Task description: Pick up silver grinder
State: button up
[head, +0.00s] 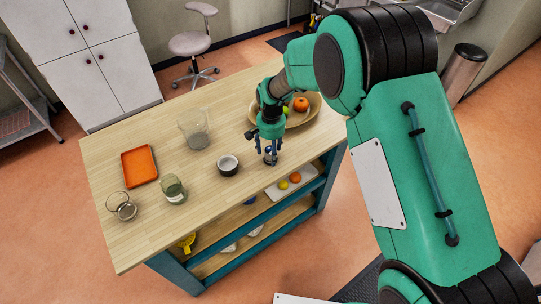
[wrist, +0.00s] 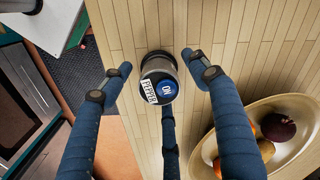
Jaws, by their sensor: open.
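The silver grinder (wrist: 158,66) stands upright on the wooden table top, seen from above in the wrist view. Its top has a blue round button marked ON and a white PEPPER label. My gripper (wrist: 157,78) is open over it, with blue fingers spread to its left, right and below in that view. Gaps show between the left and right fingertips and the grinder; I cannot tell whether the lower finger touches it. In the head view, my gripper (head: 268,150) points down near the table's front edge, and its fingers mostly hide the grinder (head: 270,157).
A fruit bowl (head: 310,112) stands close beside my gripper. A dark small bowl (head: 228,165), a glass pitcher (head: 194,129), an orange tray (head: 139,166), a glass jar (head: 173,188) and a glass-and-metal container (head: 121,206) stand farther left. Fruit lies on a shelf tray (head: 280,193) below.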

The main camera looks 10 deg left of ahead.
aim_at(271, 151)
jog(key=c, duration=1.5)
jog(key=shift+r, duration=0.1)
jog(key=shift+r, duration=0.45)
notch_tip(271, 151, up, 3)
jog(key=shift+s+d+f+p, duration=0.1)
jog(key=shift+s+f+p, duration=0.05)
jog(key=shift+p, duration=0.15)
jog(key=s+d, duration=0.2)
jog(key=s, duration=0.2)
jog(key=s+d+r, duration=0.1)
jog(key=s+d, duration=0.1)
jog(key=s, duration=0.3)
jog(key=s+d, duration=0.3)
jog(key=s, duration=0.2)
jog(key=shift+r+p, duration=0.15)
jog(key=shift+p, duration=0.25)
